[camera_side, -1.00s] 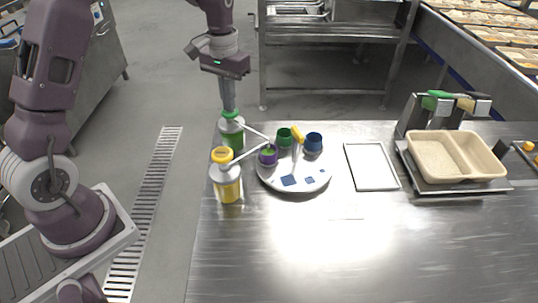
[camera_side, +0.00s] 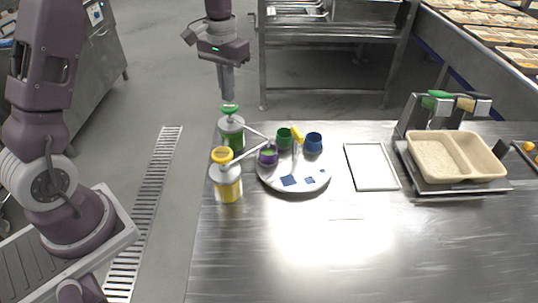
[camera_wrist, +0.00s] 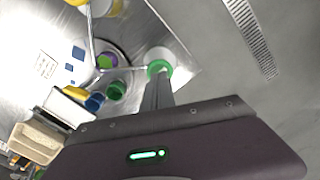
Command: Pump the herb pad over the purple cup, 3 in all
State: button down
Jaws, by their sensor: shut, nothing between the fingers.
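The herb pump bottle with a green pad (camera_side: 230,108) and green contents stands at the table's back left corner; it also shows in the wrist view (camera_wrist: 160,68). Its spout points toward the purple cup (camera_side: 268,155), which sits on the left of a round white tray (camera_side: 300,186) and holds something green. The purple cup is also in the wrist view (camera_wrist: 107,60). My gripper (camera_side: 228,98) is shut and empty, its fingertips just above the green pad. Whether they touch it I cannot tell.
A yellow-topped pump bottle (camera_side: 226,176) stands just in front, its spout also toward the purple cup. A green cup (camera_side: 284,137), a blue cup (camera_side: 314,142) and a yellow-handled tool (camera_side: 297,135) are on the tray. A flat white-framed panel (camera_side: 371,166) and a beige two-part container (camera_side: 455,158) lie right.

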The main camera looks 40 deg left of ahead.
jog(key=shift+r, duration=3)
jog(key=s+d+r+m+t, duration=0.1)
jog(key=s+d+r+t, duration=0.1)
jog(key=s+d+r, duration=0.35)
jog(key=s+d+r+m+t, duration=0.1)
jog(key=s+d+r, duration=0.2)
jog(key=s, duration=0.6)
jog(key=s+d+f+m+t, duration=0.1)
jog(key=s+d+f+t, duration=0.1)
jog(key=s, duration=0.9)
jog(key=shift+s+d+f+t, duration=0.3)
jog(key=shift+d+f, duration=0.2)
jog(key=shift+d, duration=0.15)
